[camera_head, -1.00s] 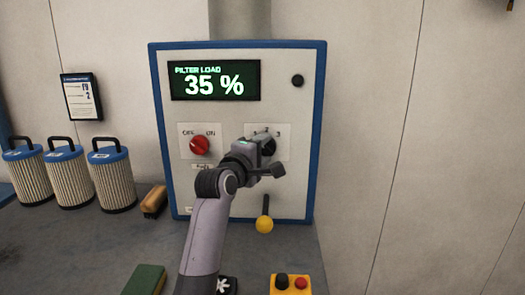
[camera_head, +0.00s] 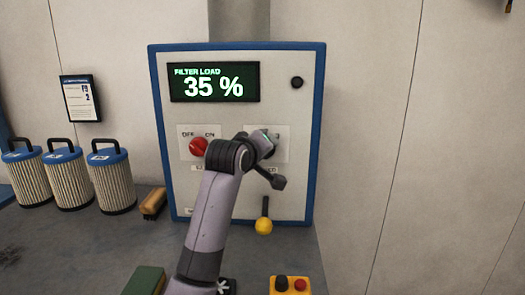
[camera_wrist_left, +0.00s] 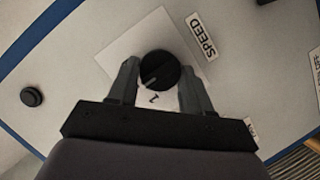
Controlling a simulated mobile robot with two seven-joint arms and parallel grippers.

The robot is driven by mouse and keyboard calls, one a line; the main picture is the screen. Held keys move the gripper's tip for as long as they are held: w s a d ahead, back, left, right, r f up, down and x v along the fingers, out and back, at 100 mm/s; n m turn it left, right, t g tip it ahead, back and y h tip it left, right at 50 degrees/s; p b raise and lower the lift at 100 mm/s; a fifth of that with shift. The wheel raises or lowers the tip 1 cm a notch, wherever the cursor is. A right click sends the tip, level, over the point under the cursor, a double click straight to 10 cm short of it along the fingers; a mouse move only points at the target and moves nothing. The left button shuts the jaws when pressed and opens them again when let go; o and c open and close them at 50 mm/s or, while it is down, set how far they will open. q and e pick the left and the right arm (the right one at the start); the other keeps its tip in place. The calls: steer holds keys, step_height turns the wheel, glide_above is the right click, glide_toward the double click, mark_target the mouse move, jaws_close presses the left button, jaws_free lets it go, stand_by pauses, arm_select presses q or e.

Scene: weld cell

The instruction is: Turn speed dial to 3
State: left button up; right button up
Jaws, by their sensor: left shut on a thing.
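The speed dial (camera_wrist_left: 158,70) is a round black knob on a white plate, with the SPEED label (camera_wrist_left: 202,37) beside it in the left wrist view. The two fingers of my left gripper (camera_wrist_left: 160,84) are on either side of the knob, shut on it. The pale mark on the knob points down and to the left, just left of the numeral 1. The other numerals are hidden in this view. In the head view my left wrist covers most of the dial plate (camera_head: 282,142), and the fingers are largely hidden. My right gripper is not in view.
The blue-edged panel (camera_head: 321,110) also bears a FILTER LOAD display (camera_head: 214,82) reading 35 %, a red OFF/ON knob (camera_head: 197,147), and a yellow-ended lever (camera_head: 264,225) below my wrist. Filters (camera_head: 110,180) stand left; a yellow button box (camera_head: 290,286) sits at the front.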

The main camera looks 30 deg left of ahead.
arm_select(q)
steer(key=m+y, duration=0.1)
steer(key=m, duration=0.1)
steer(key=m+g+y, duration=0.1)
steer(key=m, duration=0.1)
steer(key=m+g+y, duration=0.1)
steer(key=m, duration=0.1)
steer(key=shift+w+d+r, duration=0.1)
steer(key=shift+d+r, duration=0.05)
steer(key=shift+d, duration=0.1)
steer(key=shift+y, duration=0.3)
stand_by(0.4)
steer(key=o, duration=1)
steer(key=shift+o, duration=0.2)
steer(key=shift+g, duration=0.3)
steer(key=b+v, duration=0.1)
steer(key=v, duration=0.6)
